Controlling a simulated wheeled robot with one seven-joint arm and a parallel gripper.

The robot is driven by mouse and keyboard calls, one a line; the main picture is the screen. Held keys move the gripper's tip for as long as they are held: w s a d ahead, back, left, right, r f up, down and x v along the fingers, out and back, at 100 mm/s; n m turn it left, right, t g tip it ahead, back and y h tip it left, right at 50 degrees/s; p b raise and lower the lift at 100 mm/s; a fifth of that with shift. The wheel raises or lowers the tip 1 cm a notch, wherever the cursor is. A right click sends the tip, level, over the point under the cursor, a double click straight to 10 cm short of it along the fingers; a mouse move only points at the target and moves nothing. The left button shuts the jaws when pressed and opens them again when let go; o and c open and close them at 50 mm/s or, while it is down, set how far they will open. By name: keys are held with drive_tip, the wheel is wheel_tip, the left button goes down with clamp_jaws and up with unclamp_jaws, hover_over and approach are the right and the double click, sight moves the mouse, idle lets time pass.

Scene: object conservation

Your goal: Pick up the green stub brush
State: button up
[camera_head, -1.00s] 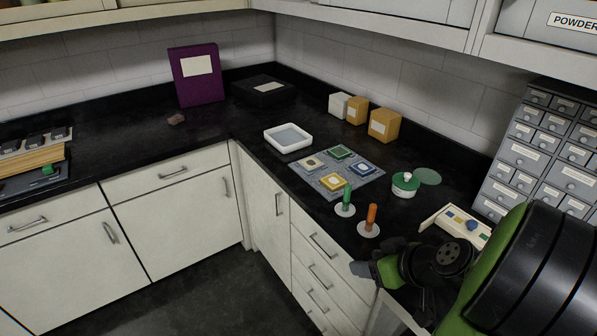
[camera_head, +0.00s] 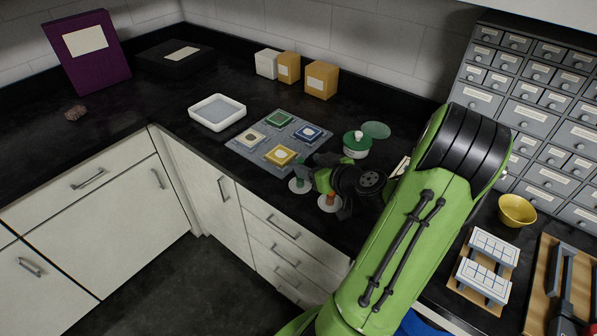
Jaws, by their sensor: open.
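The green stub brush (camera_head: 299,178) stands upright on a pale round base near the counter's front edge, in front of the grey mat. It is small and partly crowded by my gripper in this view. My gripper (camera_head: 318,181) is low over the counter, just right of the green brush, with open jaws and nothing seen between them. The fingertips are small and dark, so I cannot tell whether they touch the brush.
A grey mat (camera_head: 243,151) with several coloured square blocks lies behind the brushes. A green-lidded white pot (camera_head: 356,146) stands behind my wrist. A white tray (camera_head: 217,125), cardboard boxes (camera_head: 321,80) and a drawer cabinet (camera_head: 520,150) stand farther off. A yellow bowl (camera_head: 517,210) is at right.

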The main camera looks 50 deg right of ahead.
sight(301, 161)
drive_tip(key=x, duration=0.6)
drive_tip(key=shift+w+a+r, duration=0.1)
drive_tip(key=shift+w+a, duration=0.05)
drive_tip(key=shift+w, duration=0.25)
drive_tip(key=shift+s, duration=0.15)
drive_tip(key=shift+c, duration=0.3)
clamp_jaws()
